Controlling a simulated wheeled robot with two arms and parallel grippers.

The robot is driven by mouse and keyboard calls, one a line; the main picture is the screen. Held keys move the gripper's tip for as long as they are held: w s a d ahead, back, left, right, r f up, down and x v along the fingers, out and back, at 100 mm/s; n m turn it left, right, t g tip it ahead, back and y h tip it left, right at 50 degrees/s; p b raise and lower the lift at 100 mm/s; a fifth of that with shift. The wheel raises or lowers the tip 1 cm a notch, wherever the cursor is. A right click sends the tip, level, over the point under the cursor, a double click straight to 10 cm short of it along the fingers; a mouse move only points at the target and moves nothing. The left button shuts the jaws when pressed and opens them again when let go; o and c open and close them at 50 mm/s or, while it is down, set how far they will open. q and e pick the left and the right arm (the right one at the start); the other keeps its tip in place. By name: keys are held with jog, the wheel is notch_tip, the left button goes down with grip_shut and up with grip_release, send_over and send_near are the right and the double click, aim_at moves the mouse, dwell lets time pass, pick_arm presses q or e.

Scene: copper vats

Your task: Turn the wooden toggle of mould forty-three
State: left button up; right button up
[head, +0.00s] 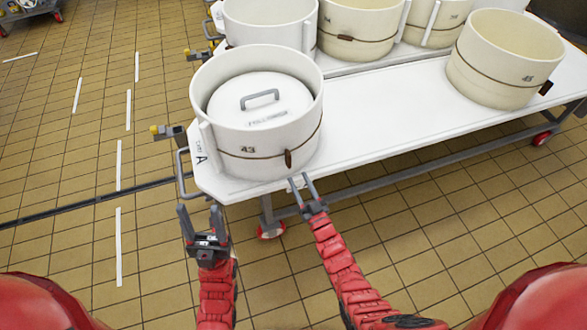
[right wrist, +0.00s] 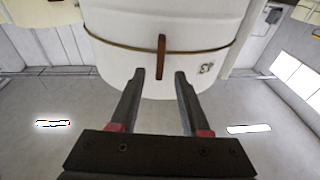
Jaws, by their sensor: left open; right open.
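Mould forty-three (head: 228,140) is a cream round tub with "43" on its side, standing at the near left end of the white table. Its wooden toggle (head: 288,158) is a small brown piece set upright across the brown cord around the tub. In the right wrist view, which looks upside down, the toggle (right wrist: 161,58) lies beyond and between the fingertips. My right gripper (head: 302,182) is open and empty, just short of the toggle and apart from it. My left gripper (head: 199,209) is open and empty, left of the tub, near the table's end.
A white lid (head: 258,100) with a grey handle sits inside the mould. The white table (head: 400,100) has a grey rail (head: 183,172) at its left end. Another mould (head: 503,65) stands at right, and several more stand behind. Tiled floor (head: 420,240) is clear in front.

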jog(key=v, duration=1)
jog(key=shift+b, duration=0.45)
